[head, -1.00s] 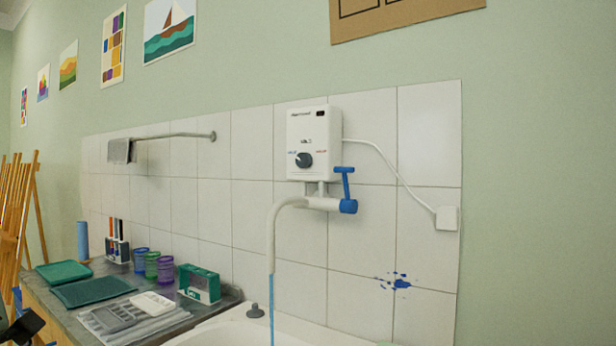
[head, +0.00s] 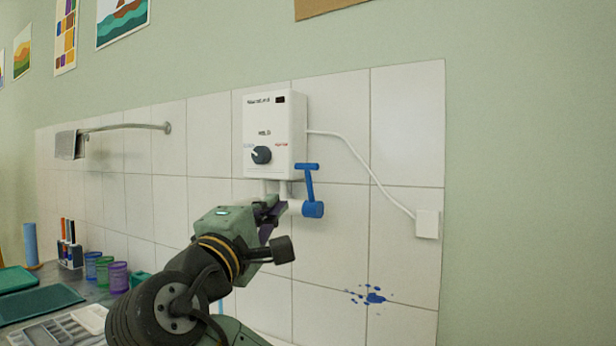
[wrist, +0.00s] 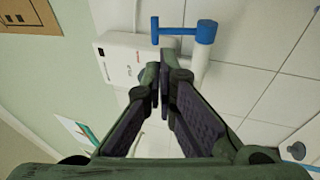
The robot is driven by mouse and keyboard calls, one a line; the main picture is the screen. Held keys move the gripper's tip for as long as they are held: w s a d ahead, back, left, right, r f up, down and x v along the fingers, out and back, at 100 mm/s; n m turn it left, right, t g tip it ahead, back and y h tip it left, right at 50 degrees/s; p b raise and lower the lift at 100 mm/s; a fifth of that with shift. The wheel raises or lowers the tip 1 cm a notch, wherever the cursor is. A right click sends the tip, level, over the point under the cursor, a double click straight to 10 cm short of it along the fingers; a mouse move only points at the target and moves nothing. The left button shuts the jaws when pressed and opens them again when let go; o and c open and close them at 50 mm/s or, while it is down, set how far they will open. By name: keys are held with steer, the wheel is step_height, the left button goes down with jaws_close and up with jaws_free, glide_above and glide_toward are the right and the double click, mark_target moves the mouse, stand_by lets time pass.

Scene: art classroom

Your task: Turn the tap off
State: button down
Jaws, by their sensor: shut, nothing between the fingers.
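The blue tap handle (head: 311,188) stands upright on the right end of the tap, below the white water heater (head: 268,130). It also shows in the wrist view (wrist: 184,30), just beyond my fingertips. My gripper (head: 277,207) is shut and empty, just left of the handle's round blue base and apart from the lever. In the wrist view my gripper (wrist: 162,72) points toward the heater and the white tap body (wrist: 201,62). A thin blue water stream (head: 221,306) shows below my arm. My arm hides most of the spout and the sink.
A white cable runs from the heater to a wall box (head: 427,224) on the right. Blue paint splatter (head: 374,297) marks the tiles. Cups (head: 119,276) and trays (head: 42,304) stand on the counter at left.

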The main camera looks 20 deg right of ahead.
mark_target(308, 168)
steer(key=p+x, duration=0.5)
steer(key=x, duration=0.8)
steer(key=shift+s+d+r, duration=0.1)
steer(key=shift+d+r, duration=0.1)
steer(key=shift+w+d, duration=0.3)
steer(key=shift+w, duration=0.05)
steer(key=shift+w+d+r, duration=0.65)
steer(key=shift+w+d, duration=0.1)
steer(key=shift+d, duration=0.05)
steer(key=shift+d+r, duration=0.1)
steer(key=shift+r, duration=0.1)
steer(key=shift+f, duration=0.1)
